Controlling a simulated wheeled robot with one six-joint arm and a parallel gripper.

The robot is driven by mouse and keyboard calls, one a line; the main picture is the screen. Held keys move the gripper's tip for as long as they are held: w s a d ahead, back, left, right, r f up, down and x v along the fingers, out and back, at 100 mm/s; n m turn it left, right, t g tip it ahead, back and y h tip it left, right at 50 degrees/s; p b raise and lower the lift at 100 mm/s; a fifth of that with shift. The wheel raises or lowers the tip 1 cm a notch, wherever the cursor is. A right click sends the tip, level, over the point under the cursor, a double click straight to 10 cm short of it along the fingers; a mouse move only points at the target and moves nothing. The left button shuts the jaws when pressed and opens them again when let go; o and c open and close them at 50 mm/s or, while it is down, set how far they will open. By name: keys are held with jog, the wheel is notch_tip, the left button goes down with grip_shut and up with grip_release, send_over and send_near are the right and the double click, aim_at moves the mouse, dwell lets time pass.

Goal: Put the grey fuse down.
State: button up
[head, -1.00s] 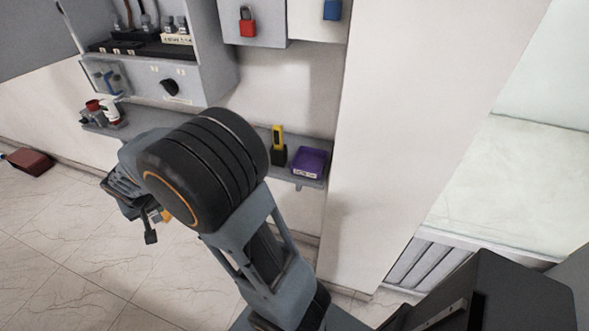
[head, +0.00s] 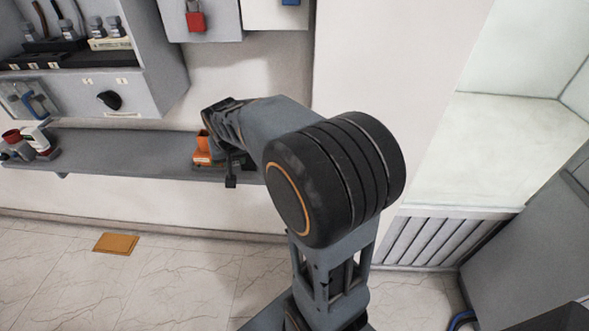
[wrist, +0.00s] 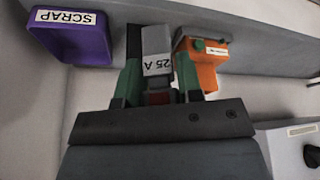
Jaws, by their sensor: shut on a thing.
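The grey fuse (wrist: 156,42), with a white "25 A" label, is between the green-padded fingers of my gripper (wrist: 158,82) in the wrist view. My gripper is shut on it. A dark part shows along the fuse's left side; I cannot tell whether it touches the fuse. In the head view my gripper (head: 232,160) is over the right part of the grey shelf (head: 115,145), and the fuse is hidden by my arm. I cannot tell whether the fuse touches the shelf.
A purple SCRAP bin (wrist: 72,40) is at the wrist view's upper left. Small items (head: 35,142) sit at the shelf's left end. The shelf's middle is clear.

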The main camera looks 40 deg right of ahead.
jog(key=s+d+r+b, duration=0.4)
jog(key=s+d+r, duration=0.1)
jog(key=s+d, duration=0.25)
jog(key=shift+w+d+f+p, duration=0.15)
jog(key=shift+w+d+f, duration=1.2)
jog(key=shift+d+f, duration=0.2)
jog(key=shift+w+d+f+p, duration=0.1)
jog(key=shift+w+d+f, duration=1.3)
jog(key=shift+d+f, duration=0.15)
jog(key=shift+w+d+f+p, duration=0.15)
jog(key=shift+w+d+f, duration=1.2)
jog(key=shift+d+f, duration=0.2)
jog(key=shift+f, duration=1.7)
jog(key=shift+f+b, duration=0.2)
jog(key=shift+b, duration=0.15)
jog(key=o, duration=1)
